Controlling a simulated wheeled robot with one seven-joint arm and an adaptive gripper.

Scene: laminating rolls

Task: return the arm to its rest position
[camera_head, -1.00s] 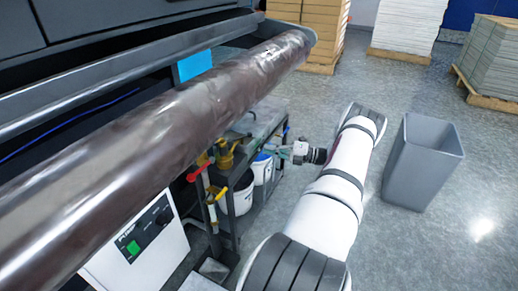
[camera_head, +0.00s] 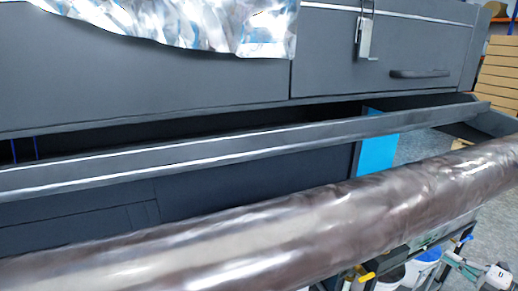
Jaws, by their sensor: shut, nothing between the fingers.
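The rest of my arm is out of view. The large dark brown, glossy film-wrapped roll (camera_head: 260,235) runs from the lower left to the right edge, above and in front of the gripper in this view.
A dark grey machine (camera_head: 130,85) with a long rail (camera_head: 250,140) fills the back. A blue panel (camera_head: 377,157) stands behind the roll. A white bucket (camera_head: 425,262) and a yellow handle (camera_head: 366,277) show below the roll. Stacked boards (camera_head: 500,75) stand far right.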

